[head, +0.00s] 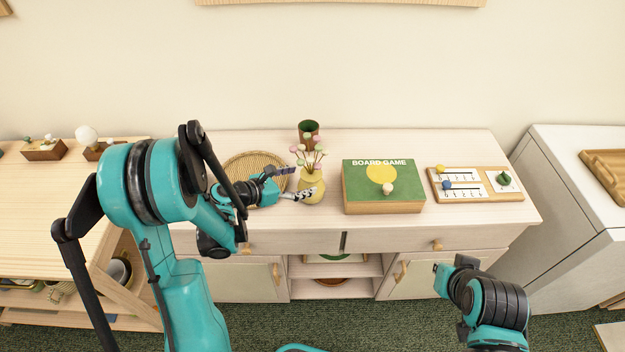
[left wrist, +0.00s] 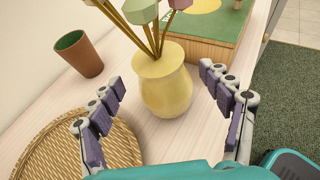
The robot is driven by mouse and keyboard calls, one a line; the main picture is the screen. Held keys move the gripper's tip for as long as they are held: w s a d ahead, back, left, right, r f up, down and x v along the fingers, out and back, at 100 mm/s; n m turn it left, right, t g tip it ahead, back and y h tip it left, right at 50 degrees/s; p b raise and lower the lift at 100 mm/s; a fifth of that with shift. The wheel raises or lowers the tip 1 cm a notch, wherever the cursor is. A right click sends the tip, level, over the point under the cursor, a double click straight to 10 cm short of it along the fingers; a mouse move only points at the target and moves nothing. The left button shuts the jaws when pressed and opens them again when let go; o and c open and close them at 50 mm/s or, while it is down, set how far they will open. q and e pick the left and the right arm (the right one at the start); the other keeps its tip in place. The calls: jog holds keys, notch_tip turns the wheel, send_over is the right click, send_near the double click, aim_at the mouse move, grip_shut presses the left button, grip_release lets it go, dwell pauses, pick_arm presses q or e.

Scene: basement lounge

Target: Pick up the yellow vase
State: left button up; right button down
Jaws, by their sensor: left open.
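The yellow vase (head: 311,187) stands upright on the pale wooden cabinet top, with several pink and green flowers (head: 309,153) in it. My left gripper (head: 294,183) is beside the vase, coming from the left. In the left wrist view the vase (left wrist: 165,85) stands between and just beyond the two open fingers of my left gripper (left wrist: 167,112). The fingers look apart from the vase. The flower tops are cut off at the upper edge of that view. My right gripper (head: 446,275) is low in front of the cabinet, away from the vase; its fingers are not clear.
A round woven tray (head: 240,165) lies left of the vase, partly behind my left arm. A brown cup, green inside (head: 308,130), stands behind it. A board game box (head: 383,207) with a small figure is close on the right. A wooden board (head: 476,184) lies farther right.

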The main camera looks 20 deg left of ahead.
pick_arm(q)
jog(key=b+x, duration=0.1)
jog(key=x, duration=0.3)
jog(key=shift+w+d, duration=0.3)
jog(key=shift+w, duration=0.05)
jog(key=shift+r, duration=0.1)
jog(key=shift+c, duration=0.2)
jog(key=c, duration=1.5)
jog(key=shift+c, duration=0.5)
jog(key=shift+r, duration=0.15)
